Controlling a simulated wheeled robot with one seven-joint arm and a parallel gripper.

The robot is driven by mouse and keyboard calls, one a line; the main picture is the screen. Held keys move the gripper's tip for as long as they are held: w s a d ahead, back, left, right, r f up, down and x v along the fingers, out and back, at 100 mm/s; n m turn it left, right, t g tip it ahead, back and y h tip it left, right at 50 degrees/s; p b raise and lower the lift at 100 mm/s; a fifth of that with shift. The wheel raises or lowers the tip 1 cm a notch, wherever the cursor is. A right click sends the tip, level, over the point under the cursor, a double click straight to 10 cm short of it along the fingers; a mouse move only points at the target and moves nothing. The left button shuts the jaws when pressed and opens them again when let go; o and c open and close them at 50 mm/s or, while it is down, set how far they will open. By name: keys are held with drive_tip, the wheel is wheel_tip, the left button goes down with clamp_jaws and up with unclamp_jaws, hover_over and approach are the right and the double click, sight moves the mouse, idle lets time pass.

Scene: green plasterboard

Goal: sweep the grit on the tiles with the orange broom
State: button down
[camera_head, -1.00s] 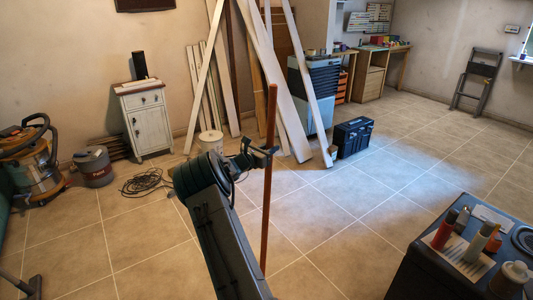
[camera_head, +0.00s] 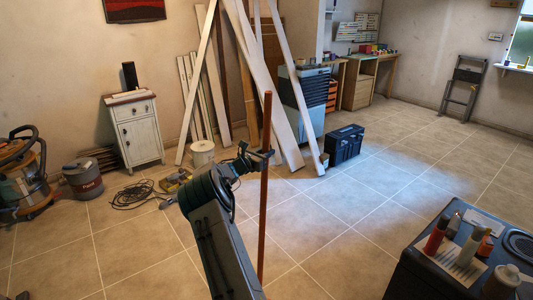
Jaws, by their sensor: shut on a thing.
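The orange broom (camera_head: 264,200) shows as a long, nearly upright orange-brown stick in front of my arm. My gripper (camera_head: 264,155) is shut on its handle, at about a third of the way down from the top. The broom's lower end and its head are out of the picture or hidden behind my arm. The tiles (camera_head: 335,222) are beige with pale joints and cover the floor. I cannot make out any grit on them in this view.
A dark box (camera_head: 345,145) stands on the floor beside leaning planks (camera_head: 272,90). A black cable coil (camera_head: 133,194) and a shop vacuum (camera_head: 25,180) lie left. A dark chest (camera_head: 410,265) with bottles fills the lower right. The middle floor is clear.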

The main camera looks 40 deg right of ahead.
drive_tip(key=s+a+p, duration=0.1)
drive_tip(key=s+a, duration=0.6)
drive_tip(key=a, duration=0.5)
drive_tip(key=s+a, duration=0.7)
drive_tip(key=a, duration=0.6)
drive_tip(key=s+a+p, duration=0.1)
drive_tip(key=s+a, duration=0.5)
drive_tip(key=a, duration=0.7)
drive_tip(key=shift+s+p, duration=0.3)
drive_tip(key=shift+s, duration=0.1)
drive_tip(key=shift+a, duration=0.1)
